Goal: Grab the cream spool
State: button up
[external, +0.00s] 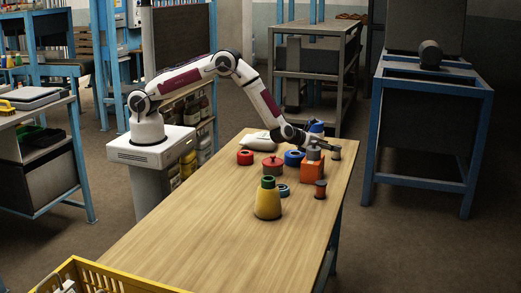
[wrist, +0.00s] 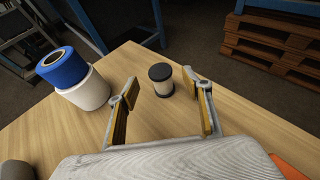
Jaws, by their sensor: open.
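The cream spool (wrist: 161,82) has a pale wound middle and dark end discs. It stands upright on the table beyond my fingertips, roughly centred between them in the wrist view. In the external view the small spool (external: 336,153) by the tip of my arm, near the table's far right edge, appears to be the same one. My gripper (wrist: 160,88) is open, with its two fingers spread wide and nothing held between them. In the external view my gripper (external: 318,147) reaches in from the left, just short of the spool.
A blue-topped white cone (wrist: 82,80) stands left of my gripper. An orange box (external: 312,172), a red-brown spool (external: 320,189), a yellow cone (external: 267,202), a red pot (external: 272,166) and a white sack (external: 258,143) share the table.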

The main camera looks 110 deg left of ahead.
jog(key=shift+w+a+f, duration=0.1)
jog(key=shift+w+a, duration=0.05)
dwell(0.3)
jog(key=shift+x, duration=2.5)
jog(key=shift+f, duration=0.15)
jog(key=c, duration=1.2)
